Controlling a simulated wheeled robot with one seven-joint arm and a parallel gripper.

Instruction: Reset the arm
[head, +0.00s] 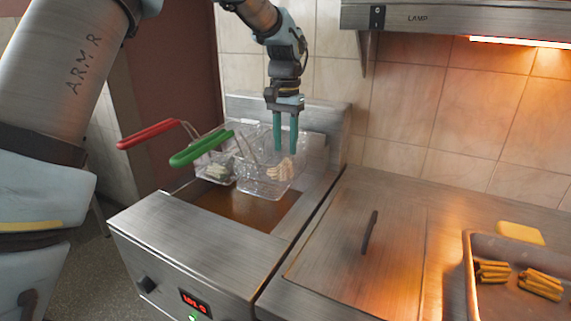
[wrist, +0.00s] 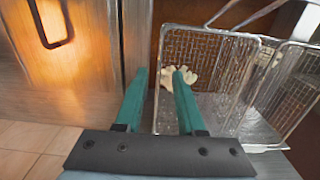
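My gripper (head: 286,150) points down above the fryer, with its two teal fingers apart and nothing between them. It hangs over the right part of the green-handled wire basket. In the wrist view the open fingers (wrist: 162,80) show in front of this basket (wrist: 228,60). Some pale food (head: 281,171) lies in the basket below the fingers. I cannot tell whether the fingers touch the basket.
A red-handled basket (head: 204,175) with pale food is beside the green-handled basket (head: 258,188), over brown oil (head: 235,206). A lidded counter (head: 340,255) is right of the fryer. A lamp hood (head: 450,18) overhangs.

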